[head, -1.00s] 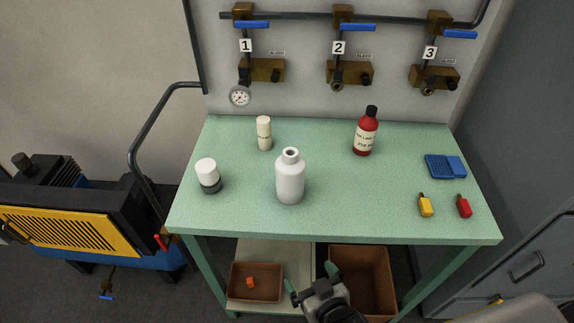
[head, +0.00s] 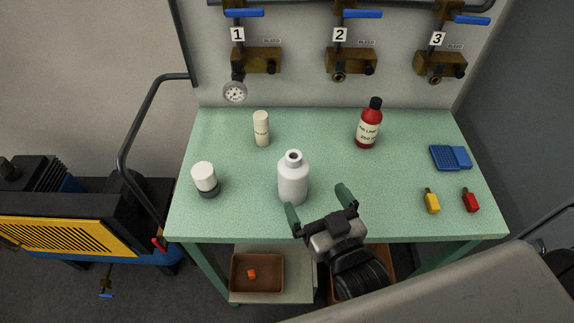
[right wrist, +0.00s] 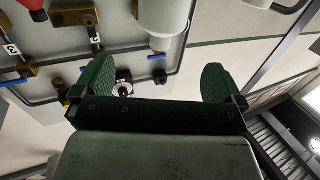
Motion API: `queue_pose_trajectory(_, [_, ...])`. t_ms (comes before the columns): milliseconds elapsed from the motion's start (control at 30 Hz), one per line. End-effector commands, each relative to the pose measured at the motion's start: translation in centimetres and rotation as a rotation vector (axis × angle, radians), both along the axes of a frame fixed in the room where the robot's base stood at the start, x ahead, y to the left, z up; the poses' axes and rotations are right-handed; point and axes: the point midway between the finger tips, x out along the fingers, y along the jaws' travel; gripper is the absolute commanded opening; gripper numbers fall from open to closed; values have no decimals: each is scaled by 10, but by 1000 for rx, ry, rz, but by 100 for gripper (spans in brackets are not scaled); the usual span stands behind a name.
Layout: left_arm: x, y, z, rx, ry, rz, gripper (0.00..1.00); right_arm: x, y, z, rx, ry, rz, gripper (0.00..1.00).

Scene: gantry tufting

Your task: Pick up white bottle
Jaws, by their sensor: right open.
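The white bottle (head: 293,182) stands upright and uncapped near the front middle of the green table (head: 400,220). My right gripper (head: 318,207) is open and empty, in front and to the right of the bottle, at the table's front edge. In the head view its left finger shows close to the bottle's base; I cannot tell whether they touch. My left gripper is not in view.
A white-and-dark jar (head: 205,178), a cream bottle (head: 261,128) and a red bottle (head: 368,125) stand around. Blue trays (head: 450,157) and yellow (head: 432,200) and red (head: 471,199) items lie at the right. Valves line the back wall. The table's middle right is clear.

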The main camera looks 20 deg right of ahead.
Motion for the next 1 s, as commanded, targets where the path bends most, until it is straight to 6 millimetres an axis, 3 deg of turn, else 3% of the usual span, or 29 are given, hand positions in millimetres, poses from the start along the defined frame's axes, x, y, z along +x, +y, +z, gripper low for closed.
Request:
queue_pose_trajectory(300, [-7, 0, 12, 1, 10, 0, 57, 44, 4, 8, 1, -13, -3, 100])
queue_pose_trajectory(467, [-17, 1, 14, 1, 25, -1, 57, 56, 6, 7, 2, -11, -3, 100])
queue_pose_trajectory(800, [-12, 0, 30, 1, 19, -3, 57, 100, 14, 7, 1, -11, -2, 100])
queue_pose_trajectory(1000, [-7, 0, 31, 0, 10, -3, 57, 105, 15, 5, 1, -10, -2, 100])
